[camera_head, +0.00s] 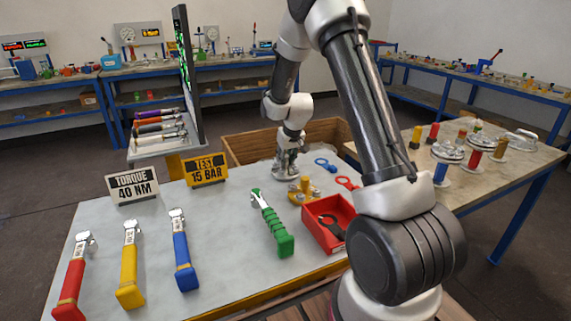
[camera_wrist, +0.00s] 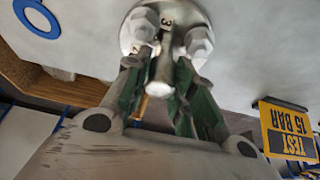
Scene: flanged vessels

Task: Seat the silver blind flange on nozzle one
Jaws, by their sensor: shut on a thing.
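My gripper (camera_head: 289,152) is at the far edge of the near table, pointing down. In the wrist view its green-padded fingers (camera_wrist: 160,75) are shut on the upright stem of a silver round part, which I take as the silver blind flange (camera_wrist: 165,70). Below the stem is a round pale disc with large hex nuts and a small number 3 label. In the head view the silver part (camera_head: 286,174) shows under the gripper, partly hidden by the fingers. I cannot tell whether the flange touches what is under it, nor which nozzle is nozzle one.
Red, yellow and blue torque wrenches (camera_head: 130,265) lie at the left front. A green wrench (camera_head: 272,225), brass part (camera_head: 303,190), red tray (camera_head: 328,224) and blue ring (camera_head: 325,164) are nearby. Signs (camera_head: 205,170) stand left. The right table holds silver-topped pieces (camera_head: 447,151).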

